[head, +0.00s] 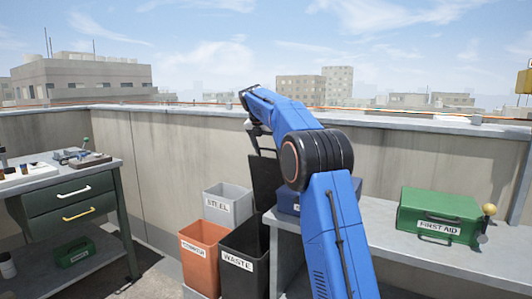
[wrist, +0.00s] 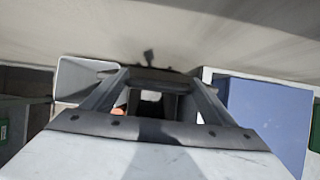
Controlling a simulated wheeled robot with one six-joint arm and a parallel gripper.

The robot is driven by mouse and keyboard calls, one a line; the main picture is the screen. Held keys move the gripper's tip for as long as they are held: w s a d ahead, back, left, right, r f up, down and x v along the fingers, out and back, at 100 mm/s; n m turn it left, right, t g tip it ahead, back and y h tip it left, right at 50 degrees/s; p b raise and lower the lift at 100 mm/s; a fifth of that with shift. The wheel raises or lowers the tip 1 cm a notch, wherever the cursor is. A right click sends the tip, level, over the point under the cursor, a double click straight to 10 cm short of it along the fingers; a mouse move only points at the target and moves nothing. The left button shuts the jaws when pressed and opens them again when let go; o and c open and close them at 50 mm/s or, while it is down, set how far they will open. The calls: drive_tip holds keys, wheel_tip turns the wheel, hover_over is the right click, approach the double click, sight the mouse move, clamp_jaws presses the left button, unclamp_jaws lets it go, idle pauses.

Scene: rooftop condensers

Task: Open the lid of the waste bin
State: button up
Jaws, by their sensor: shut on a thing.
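The black waste bin (head: 240,265), labelled WASTE, stands on the floor beside the bench. Its dark lid (head: 266,182) stands up steeply at the back of the bin, and the bin's mouth is open. My gripper (head: 262,145) is at the lid's upper edge, partly hidden behind my blue arm. In the wrist view my gripper (wrist: 155,72) is shut on a dark part of the lid; the exact contact there is hard to make out.
An orange bin (head: 203,252) and a grey STEEL bin (head: 228,205) stand left of the waste bin. On the right bench (head: 400,235) are a blue box (head: 289,202) and a green first aid box (head: 440,212). A parapet wall (head: 170,150) runs behind. A drawer cabinet (head: 75,205) stands left.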

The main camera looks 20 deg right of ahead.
drive_tip(key=o, duration=1.5)
drive_tip(key=shift+f, duration=0.1)
drive_tip(key=v, duration=1.7)
drive_tip(key=shift+s, duration=0.1)
